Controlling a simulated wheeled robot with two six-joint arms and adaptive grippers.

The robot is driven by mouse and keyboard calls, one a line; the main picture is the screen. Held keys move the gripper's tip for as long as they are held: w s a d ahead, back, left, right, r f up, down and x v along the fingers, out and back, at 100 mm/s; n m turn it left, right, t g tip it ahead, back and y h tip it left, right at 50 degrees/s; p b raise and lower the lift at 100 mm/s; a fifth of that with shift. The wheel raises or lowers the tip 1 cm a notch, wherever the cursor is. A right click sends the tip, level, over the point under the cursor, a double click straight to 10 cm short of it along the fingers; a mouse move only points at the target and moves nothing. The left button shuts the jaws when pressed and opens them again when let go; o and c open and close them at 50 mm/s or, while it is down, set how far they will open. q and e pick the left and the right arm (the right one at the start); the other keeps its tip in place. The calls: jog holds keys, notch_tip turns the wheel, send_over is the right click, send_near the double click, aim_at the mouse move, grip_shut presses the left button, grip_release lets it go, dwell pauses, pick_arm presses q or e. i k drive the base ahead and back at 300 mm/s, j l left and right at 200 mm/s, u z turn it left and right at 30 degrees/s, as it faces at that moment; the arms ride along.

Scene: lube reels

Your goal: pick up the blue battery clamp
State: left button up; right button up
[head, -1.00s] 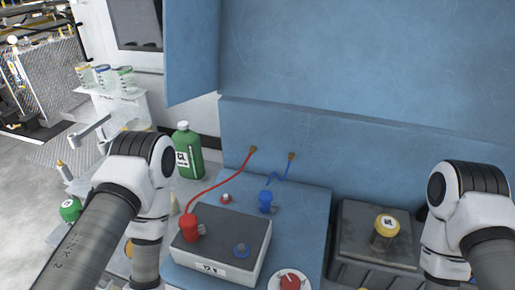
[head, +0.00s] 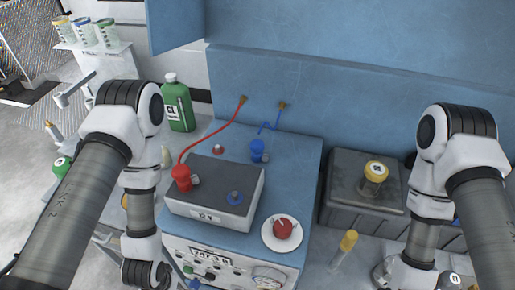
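The blue battery clamp (head: 258,151) stands on the blue cabinet top, behind the battery, with its short blue cable running up to a fitting on the blue back panel. The grey 12 V battery (head: 215,190) sits in front of it. The red clamp (head: 182,178) is on the battery's left terminal, with its red cable going up to the panel. A blue terminal (head: 235,198) on the battery's right side is bare. My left arm comes down left of the battery and my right arm comes down at the right. Both grippers are below the picture's lower edge, out of sight.
A red knob on a white disc (head: 283,229) is right of the battery. A green bottle (head: 178,104) stands behind my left arm.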

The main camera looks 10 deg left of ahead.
aim_at(256, 146)
jog(key=k+j+z, duration=0.4)
jog(key=k+z, duration=0.35)
jog(key=k, duration=0.2)
